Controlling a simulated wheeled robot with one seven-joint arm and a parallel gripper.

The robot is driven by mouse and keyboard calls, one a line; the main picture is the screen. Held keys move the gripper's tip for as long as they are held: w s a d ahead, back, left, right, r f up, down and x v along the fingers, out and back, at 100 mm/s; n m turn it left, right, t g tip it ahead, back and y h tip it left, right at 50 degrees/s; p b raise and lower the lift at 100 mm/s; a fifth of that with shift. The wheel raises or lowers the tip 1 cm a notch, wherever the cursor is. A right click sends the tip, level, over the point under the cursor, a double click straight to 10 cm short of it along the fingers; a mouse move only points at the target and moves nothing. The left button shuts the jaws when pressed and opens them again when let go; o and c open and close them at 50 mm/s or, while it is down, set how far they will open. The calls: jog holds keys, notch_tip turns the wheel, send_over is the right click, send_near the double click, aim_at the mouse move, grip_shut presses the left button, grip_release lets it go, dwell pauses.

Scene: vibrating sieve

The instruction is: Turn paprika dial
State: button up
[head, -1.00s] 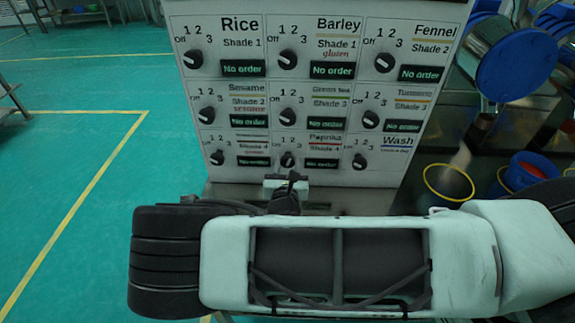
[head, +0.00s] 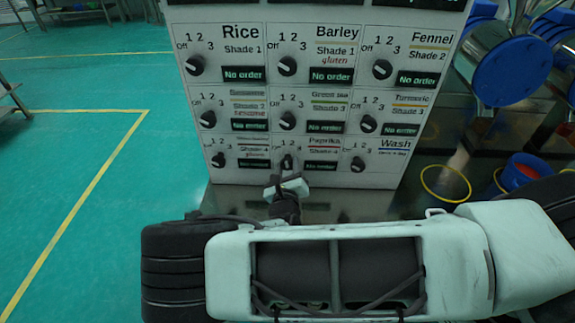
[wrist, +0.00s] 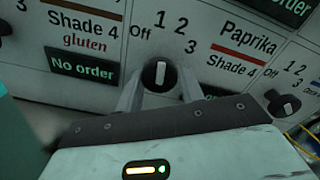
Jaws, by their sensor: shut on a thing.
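The paprika dial is a small black knob with a white pointer line, in the bottom row of the panel, just left of the Paprika label (wrist: 247,38). In the wrist view the dial (wrist: 159,74) sits between my two fingers, its pointer line roughly upward, near the 1. My gripper (wrist: 159,88) is shut on this dial. In the head view the dial (head: 287,161) is small, and my gripper (head: 287,174) reaches up to it from below. My wrist hides much of the fingers there. The Paprika order display (head: 320,166) is right of the dial.
Other black dials surround it, including the Wash dial (head: 357,164) to the right and the Shade 4 gluten dial (head: 218,160) to the left. Blue-and-yellow-rimmed buckets (head: 445,183) stand right of the panel. The green floor (head: 70,190) at left is open.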

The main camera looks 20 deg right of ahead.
jog(key=n+p, duration=0.1)
jog(key=n, duration=0.4)
jog(key=shift+n, duration=2.6)
jog(key=o, duration=1)
jog(key=b+v, duration=0.4)
jog(key=v, duration=1.3)
jog(key=shift+s+b, duration=0.25)
jog(key=shift+b, duration=0.05)
